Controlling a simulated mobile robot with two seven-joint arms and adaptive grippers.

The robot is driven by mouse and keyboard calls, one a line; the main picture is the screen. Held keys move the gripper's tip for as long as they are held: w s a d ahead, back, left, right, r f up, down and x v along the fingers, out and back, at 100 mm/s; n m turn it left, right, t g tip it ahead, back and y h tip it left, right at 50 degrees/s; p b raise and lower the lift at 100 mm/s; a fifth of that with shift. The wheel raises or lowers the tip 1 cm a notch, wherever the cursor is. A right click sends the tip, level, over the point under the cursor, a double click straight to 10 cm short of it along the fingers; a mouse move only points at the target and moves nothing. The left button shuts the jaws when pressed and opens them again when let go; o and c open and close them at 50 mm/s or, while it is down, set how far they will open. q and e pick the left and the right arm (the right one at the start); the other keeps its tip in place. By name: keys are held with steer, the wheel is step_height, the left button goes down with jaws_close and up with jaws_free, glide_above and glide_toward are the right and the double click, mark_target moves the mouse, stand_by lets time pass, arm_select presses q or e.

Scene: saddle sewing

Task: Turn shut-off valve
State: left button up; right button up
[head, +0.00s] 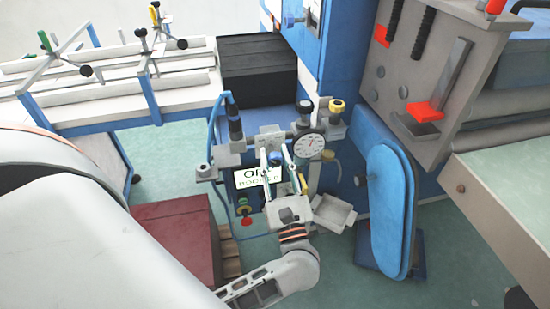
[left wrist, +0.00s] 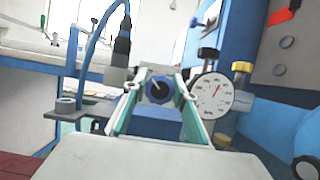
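A small round knob with a dark face and pale pointer mark, which looks like the shut-off valve (left wrist: 159,89), shows between my left fingers in the left wrist view. My left gripper (head: 276,152) reaches the valve assembly from the front, beside the round white gauge (head: 308,146). In the left wrist view the gripper's two fingers (left wrist: 159,80) stand apart, one on each side of the knob. I see no clear finger contact with it. My right gripper is out of view.
The gauge (left wrist: 212,95) and yellow knob (head: 337,105) are close on the right. A black-topped hose fitting (head: 235,125) is on the left. A white label (head: 250,178) and small grey tray (head: 334,214) sit below. A blue padded panel (head: 390,205) stands farther right.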

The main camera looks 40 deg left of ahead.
arm_select(q)
steer(key=c, duration=0.3)
